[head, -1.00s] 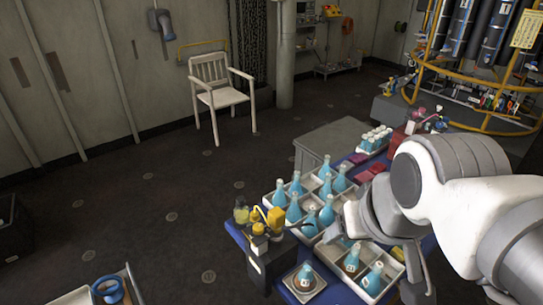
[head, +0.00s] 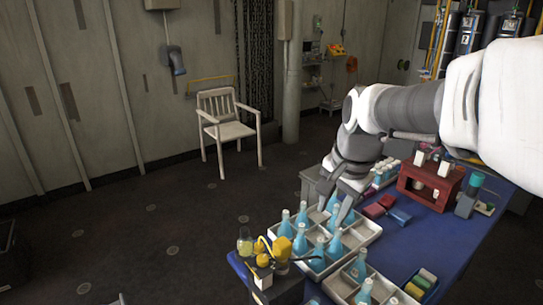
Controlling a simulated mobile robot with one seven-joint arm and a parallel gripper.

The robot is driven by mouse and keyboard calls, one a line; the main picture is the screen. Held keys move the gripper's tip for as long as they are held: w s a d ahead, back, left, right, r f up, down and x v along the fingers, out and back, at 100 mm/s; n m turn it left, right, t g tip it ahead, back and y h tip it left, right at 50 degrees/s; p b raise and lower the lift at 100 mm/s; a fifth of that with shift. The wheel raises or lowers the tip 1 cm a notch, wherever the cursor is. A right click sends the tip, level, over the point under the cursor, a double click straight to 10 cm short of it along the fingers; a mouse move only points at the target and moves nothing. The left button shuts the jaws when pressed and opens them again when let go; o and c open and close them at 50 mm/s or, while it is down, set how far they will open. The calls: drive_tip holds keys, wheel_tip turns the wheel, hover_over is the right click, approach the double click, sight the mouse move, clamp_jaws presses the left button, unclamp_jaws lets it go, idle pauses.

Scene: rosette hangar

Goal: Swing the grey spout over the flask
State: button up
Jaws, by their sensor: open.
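A dispenser with yellow pump heads (head: 282,249) stands at the near left corner of the blue table. A thin dark grey spout (head: 306,259) sticks out to the right from its head, near the closest blue flasks. Several blue flasks (head: 300,243) stand in a white divided crate (head: 366,232). The flask on its own small tray, seen earlier beside the dispenser, is cut off below the picture. My gripper (head: 334,204) is open, pointing down above the far part of the crate, behind and right of the dispenser. I cannot tell whether its fingers touch a flask.
A second white crate with blue flasks (head: 363,289) is at the bottom. A red rack (head: 430,187), coloured blocks (head: 387,202) and a tray of coloured pieces (head: 421,284) lie right on the blue table (head: 433,236).

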drive_tip(key=w+f+m+g+b, duration=0.25)
drive_tip(key=w+f+m, duration=0.35)
drive_tip(key=w+f, duration=0.45)
drive_tip(key=shift+t, duration=0.45)
drive_tip(key=w+f, duration=0.1)
drive_tip(key=f, duration=0.4)
drive_tip(key=w+f+b, duration=0.1)
drive_tip(key=f, duration=0.5)
drive_tip(key=a+f+b, duration=0.1)
drive_tip(key=f, duration=0.4)
drive_tip(key=shift+w+f, duration=0.25)
drive_tip(key=shift+w, duration=0.15)
clamp_jaws()
